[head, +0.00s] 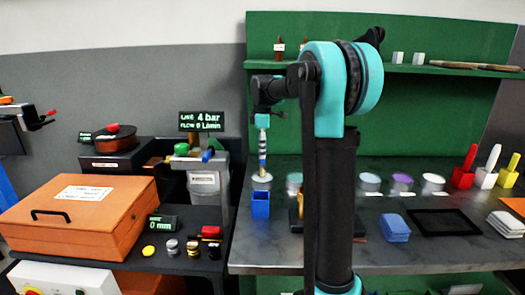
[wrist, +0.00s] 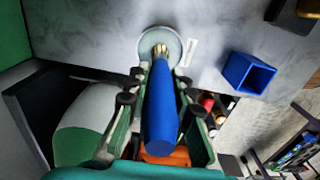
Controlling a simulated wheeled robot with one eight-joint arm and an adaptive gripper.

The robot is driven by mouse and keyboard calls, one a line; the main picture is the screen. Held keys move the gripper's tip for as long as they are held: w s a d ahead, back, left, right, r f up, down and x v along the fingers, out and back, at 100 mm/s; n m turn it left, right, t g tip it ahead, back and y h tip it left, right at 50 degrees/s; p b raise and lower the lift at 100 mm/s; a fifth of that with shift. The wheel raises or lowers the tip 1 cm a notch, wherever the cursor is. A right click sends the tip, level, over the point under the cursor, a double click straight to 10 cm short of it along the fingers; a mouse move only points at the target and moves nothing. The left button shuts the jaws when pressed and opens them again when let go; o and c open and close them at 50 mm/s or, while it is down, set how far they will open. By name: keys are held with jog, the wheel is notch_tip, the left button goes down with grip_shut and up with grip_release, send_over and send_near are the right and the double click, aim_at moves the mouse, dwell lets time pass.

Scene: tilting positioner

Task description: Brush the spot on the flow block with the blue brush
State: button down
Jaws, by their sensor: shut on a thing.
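My gripper (head: 262,121) points down over the bench and is shut on the blue brush (head: 262,146). In the wrist view the gripper (wrist: 162,82) has its fingers on both sides of the blue handle (wrist: 162,112). The brush's gold-coloured tip (wrist: 161,50) points at a round dish (wrist: 172,42). The same dish (head: 262,182) shows below the brush in the head view. Whether the tip touches the dish or its contents I cannot tell. A display (head: 201,121) reading 4 bar and flow 0 L/min stands above a grey unit (head: 222,172). No spot can be made out.
An empty blue square holder (wrist: 247,73) stands near the dish; it also shows in the head view (head: 260,206). More coloured dishes (head: 402,181) stand along the bench to the right. An orange case (head: 80,215) is at left. Blue sheets (head: 394,228) lie beside a black frame (head: 446,224).

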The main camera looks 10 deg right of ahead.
jog(key=shift+f, duration=0.4)
dwell(1.1)
notch_tip(320, 180, up, 7)
dwell(0.9)
dwell(0.5)
